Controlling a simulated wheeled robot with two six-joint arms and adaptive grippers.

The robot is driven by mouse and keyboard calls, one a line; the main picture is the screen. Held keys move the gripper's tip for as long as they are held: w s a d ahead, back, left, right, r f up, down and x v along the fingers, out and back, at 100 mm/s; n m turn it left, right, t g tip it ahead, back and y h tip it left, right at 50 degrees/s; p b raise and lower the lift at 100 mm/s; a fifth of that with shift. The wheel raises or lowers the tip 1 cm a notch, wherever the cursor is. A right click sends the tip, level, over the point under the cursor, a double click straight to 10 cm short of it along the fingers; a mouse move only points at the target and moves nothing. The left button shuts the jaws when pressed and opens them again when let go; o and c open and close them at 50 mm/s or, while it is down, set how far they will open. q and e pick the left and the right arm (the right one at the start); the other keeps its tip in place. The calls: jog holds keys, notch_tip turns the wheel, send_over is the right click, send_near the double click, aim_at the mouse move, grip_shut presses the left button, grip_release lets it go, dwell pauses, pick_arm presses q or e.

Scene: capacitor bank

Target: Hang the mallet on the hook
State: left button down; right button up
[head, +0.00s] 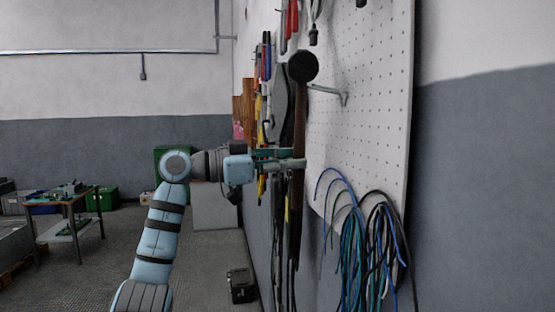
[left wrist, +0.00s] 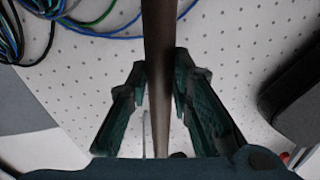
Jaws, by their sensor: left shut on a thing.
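The mallet (head: 300,120) has a round black head and a long brown handle. My left gripper (head: 290,160) is shut on the handle below the head. In the left wrist view the handle (left wrist: 158,60) passes between the two green fingers (left wrist: 160,90). A grey metal hook (head: 330,93) sticks out from the pegboard, just right of and slightly below the mallet's head. Whether head and hook touch I cannot tell. My right gripper is not in view.
The pegboard (head: 375,110) carries coiled blue and black cables (head: 365,240) at lower right and several hand tools (head: 265,60) to the left, close to the mallet. A small table (head: 60,210) stands far left. The floor between is mostly clear.

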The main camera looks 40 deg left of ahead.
pick_arm(q)
jog(key=shift+w+d+r, duration=0.15)
jog(key=shift+d+r, duration=0.05)
jog(key=shift+d, duration=0.5)
jog(key=shift+w+d, duration=0.2)
jog(key=shift+w, duration=0.1)
jog(key=w+d+p, duration=0.1)
jog(key=w+d+f+p, duration=0.1)
jog(key=w, duration=0.1)
pick_arm(e)
jog(key=shift+s+r, duration=0.35)
jog(key=shift+r, duration=0.3)
jog(key=shift+s+r, duration=0.3)
jog(key=shift+r, duration=0.3)
pick_arm(q)
jog(key=shift+f, duration=0.15)
